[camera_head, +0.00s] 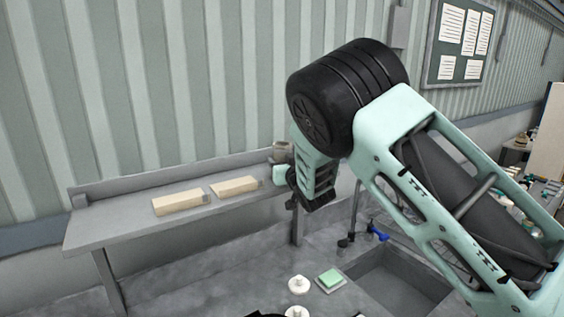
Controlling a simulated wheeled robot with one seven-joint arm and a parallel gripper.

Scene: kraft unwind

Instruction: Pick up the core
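No core can be made out with certainty. A small grey-beige rounded piece (282,152) shows just behind the far end of my arm, above the shelf's right end; I cannot tell whether it is a core or part of my arm. My gripper (296,202) seems to be the dark end piece by the right end of the grey shelf (120,228). Its fingers cannot be made out, nor whether it holds anything. My large pale green arm covers the right and centre of the view.
Two beige blocks (181,202) (236,187) lie on the shelf. Below are white round pieces (299,284), a green square on a pale pad (330,279), a recessed grey opening (385,280) and a blue-handled item (378,233). A notice board (459,42) hangs on the corrugated wall.

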